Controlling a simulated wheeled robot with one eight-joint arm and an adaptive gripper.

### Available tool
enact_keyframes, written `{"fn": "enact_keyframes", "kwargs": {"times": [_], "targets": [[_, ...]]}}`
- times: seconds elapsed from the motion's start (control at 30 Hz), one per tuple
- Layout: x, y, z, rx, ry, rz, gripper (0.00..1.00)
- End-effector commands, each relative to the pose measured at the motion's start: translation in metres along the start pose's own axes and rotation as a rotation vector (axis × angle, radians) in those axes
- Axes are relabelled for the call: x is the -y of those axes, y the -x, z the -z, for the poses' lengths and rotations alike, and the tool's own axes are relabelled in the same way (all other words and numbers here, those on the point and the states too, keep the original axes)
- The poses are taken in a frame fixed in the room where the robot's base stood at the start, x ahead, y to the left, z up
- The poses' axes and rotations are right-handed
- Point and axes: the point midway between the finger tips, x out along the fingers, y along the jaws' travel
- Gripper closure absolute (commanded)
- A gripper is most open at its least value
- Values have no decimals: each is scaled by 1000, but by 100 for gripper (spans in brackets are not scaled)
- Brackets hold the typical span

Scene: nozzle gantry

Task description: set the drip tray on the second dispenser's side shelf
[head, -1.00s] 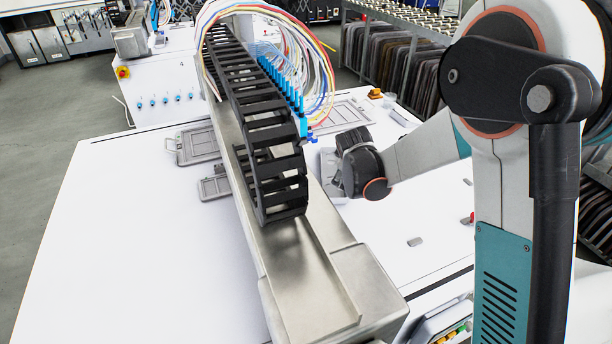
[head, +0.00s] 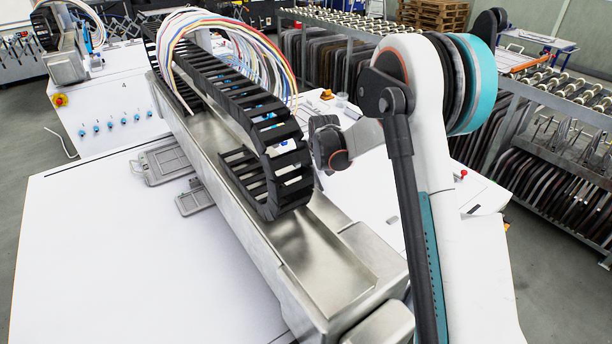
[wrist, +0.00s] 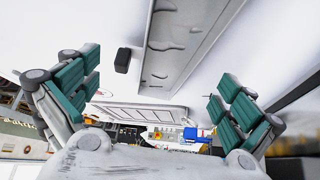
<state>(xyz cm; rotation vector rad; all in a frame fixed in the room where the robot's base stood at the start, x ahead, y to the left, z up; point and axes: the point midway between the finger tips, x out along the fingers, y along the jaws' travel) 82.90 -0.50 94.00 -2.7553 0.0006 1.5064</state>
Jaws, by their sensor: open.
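In the wrist view my gripper (wrist: 157,85) is open, with teal pads on both sides and nothing between them. In the head view my dark wrist shows just right of the cable chain, and the gripper itself is hidden behind the chain. I cannot surely tell which thing is the drip tray. A grey framed flat piece (head: 168,163) and a smaller grey piece (head: 194,199) lie on the white table left of the metal beam. A pale framed panel (wrist: 140,116) shows beyond the open fingers in the wrist view. The second dispenser's side shelf cannot be made out.
The metal gantry beam (head: 345,270) crosses the white table (head: 120,265), with the black cable chain (head: 235,95) and coloured hoses above it. A small dark block (wrist: 123,60) shows near the left finger. A rack of dark panels (head: 540,190) stands at the right. The table's front left is clear.

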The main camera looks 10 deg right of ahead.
Motion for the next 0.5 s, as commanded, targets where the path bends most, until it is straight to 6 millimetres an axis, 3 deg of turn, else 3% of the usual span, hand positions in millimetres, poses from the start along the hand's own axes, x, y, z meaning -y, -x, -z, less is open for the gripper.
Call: {"fn": "enact_keyframes", "kwargs": {"times": [0.27, 0.5], "targets": [[-1, -17, 0, 0, 1, 0, 0], [-2, -51, 3, 0, 1, 0, 0]]}}
